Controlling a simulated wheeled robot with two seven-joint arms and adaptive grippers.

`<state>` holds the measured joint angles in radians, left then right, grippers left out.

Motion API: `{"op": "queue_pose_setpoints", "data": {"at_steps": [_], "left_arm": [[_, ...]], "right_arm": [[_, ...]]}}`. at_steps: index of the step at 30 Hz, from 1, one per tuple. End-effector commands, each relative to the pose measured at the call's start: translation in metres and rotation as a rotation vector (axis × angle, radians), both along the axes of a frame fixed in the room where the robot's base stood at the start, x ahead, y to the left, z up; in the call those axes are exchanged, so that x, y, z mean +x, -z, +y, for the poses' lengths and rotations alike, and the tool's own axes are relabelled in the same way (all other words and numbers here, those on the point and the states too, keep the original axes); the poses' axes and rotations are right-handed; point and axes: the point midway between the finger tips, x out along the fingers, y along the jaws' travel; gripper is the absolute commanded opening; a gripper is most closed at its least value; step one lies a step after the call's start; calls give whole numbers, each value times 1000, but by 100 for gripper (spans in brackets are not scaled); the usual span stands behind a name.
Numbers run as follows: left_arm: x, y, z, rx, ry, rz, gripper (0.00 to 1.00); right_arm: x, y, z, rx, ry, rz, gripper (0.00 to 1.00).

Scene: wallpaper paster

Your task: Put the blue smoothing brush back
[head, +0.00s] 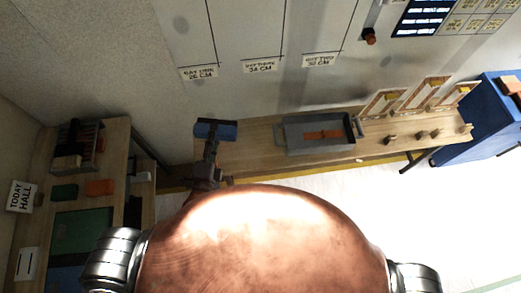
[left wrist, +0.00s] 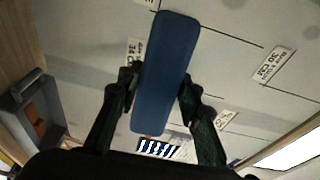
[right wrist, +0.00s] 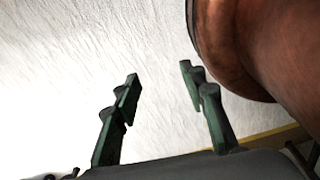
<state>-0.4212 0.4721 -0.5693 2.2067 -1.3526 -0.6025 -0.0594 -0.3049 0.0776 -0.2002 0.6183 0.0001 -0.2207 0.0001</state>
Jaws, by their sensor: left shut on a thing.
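The blue smoothing brush (left wrist: 165,75) is a long blue block with rounded ends, held between the fingers of my left gripper (left wrist: 160,90). In the head view the brush (head: 216,129) is raised in front of the wall, at the left end of the long wooden bench. My left gripper (head: 211,150) is shut on it from below. My right gripper (right wrist: 160,88) is open and empty, with its fingers apart in front of a pale textured surface. It is not visible in the head view.
The long bench (head: 262,142) carries a grey tray (head: 290,133) with an orange-brown thing inside. A blue cabinet (head: 478,135) stands far right.

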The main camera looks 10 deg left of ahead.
Motion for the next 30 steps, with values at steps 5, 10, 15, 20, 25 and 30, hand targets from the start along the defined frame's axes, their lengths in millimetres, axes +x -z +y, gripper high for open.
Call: {"op": "queue_pose_setpoints", "data": {"at_steps": [5,10,15,20,25,30], "left_arm": [[41,37,-12,0,8,88,8],[97,98,-42,12,61,273,8],[136,153,-79,44,163,478,8],[159,196,-111,107,288,671,8],[173,235,-144,225,451,880,8],[178,270,-172,432,658,1090,8]], "right_arm": [[2,10,-1,-1,-2,-1,40],[6,22,-2,-2,-4,-5,40],[7,32,-2,-2,-5,-6,40],[3,40,-2,-2,-4,0,40],[-3,50,-2,-2,-3,8,40],[-7,62,-2,-2,-3,15,40]]}}
